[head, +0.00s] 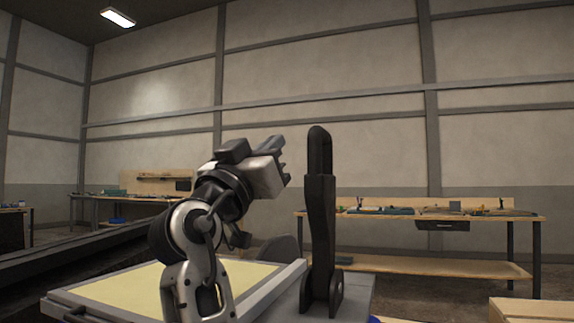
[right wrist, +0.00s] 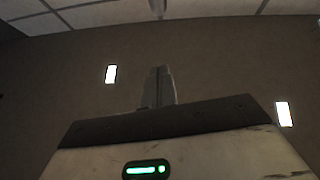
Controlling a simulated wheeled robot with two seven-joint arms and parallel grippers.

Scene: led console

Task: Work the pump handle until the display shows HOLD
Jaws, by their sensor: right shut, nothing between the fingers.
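The pump handle (head: 320,210) is a black lever with a rounded top. It stands nearly upright in a dark bracket on the grey end of the console (head: 360,293). My right gripper (head: 283,150) is raised to the left of the handle's upper part in the head view, with a visible gap between them in the picture. Its fingers are shut and empty, and they also show together in the right wrist view (right wrist: 158,87). I see no readable display in either view. My left gripper is out of view.
A pale yellow panel with a grey frame (head: 262,289) lies left of the handle. A long dark structure (head: 70,262) runs along the left. Workbenches (head: 430,267) stand against the far wall. A wooden box (head: 530,310) is at the lower right. The air around the handle's top looks clear.

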